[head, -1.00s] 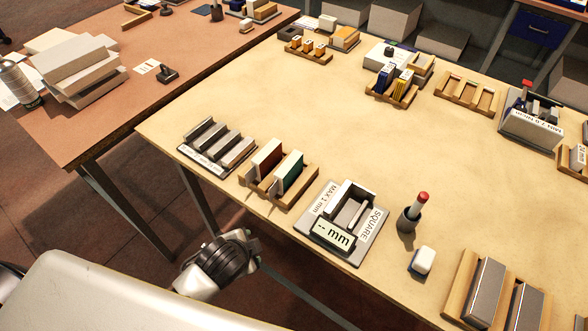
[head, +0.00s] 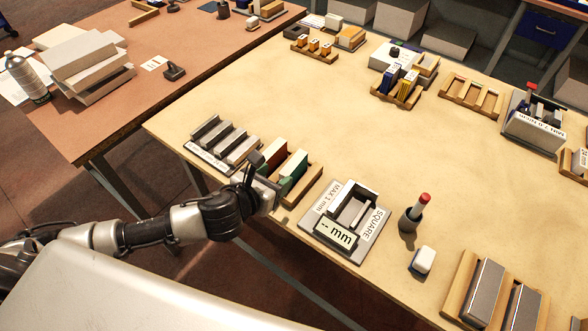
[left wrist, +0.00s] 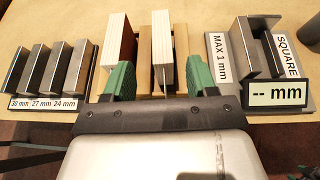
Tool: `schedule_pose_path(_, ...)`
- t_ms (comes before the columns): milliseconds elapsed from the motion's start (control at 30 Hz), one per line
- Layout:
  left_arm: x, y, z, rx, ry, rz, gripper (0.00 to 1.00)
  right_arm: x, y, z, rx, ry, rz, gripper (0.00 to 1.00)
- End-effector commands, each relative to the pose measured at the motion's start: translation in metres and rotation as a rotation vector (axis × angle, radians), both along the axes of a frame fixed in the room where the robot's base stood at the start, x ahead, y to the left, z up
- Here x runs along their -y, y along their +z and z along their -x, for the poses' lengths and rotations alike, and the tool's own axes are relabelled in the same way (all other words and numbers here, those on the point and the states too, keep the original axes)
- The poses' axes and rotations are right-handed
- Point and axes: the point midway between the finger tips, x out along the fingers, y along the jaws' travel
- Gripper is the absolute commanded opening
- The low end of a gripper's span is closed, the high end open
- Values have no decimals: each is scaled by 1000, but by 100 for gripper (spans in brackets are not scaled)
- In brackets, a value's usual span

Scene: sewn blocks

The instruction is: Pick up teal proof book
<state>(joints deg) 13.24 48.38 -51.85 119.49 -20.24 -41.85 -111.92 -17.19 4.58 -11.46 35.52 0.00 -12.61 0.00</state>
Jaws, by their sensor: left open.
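The teal proof book (head: 296,165) stands upright in a wooden rack, beside a brown book (head: 272,152). In the left wrist view its pale page edges (left wrist: 163,48) face me, and its teal cover is mostly out of sight. My left gripper (head: 268,174) is open at the near side of the rack. In the left wrist view its green-padded fingers (left wrist: 160,82) are spread to either side of the teal book's near end, with the left finger close to the brown book (left wrist: 116,42). I cannot tell whether either finger touches a book. My right gripper is not in view.
A slotted block holder (head: 222,140) marked 30, 27 and 24 mm stands left of the rack. A gauge (head: 345,222) with a "-- mm" display stands right. The table middle is clear.

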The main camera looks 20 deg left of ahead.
Motion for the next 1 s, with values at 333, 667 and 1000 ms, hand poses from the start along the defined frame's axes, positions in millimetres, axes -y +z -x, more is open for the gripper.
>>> schedule_pose_path(333,10,-10,-29,-1,3,4,57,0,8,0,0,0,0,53)
schedule_pose_path(667,24,-24,-64,-2,4,4,57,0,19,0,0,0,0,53)
schedule_pose_path(1000,24,-26,-67,-3,4,3,50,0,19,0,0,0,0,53)
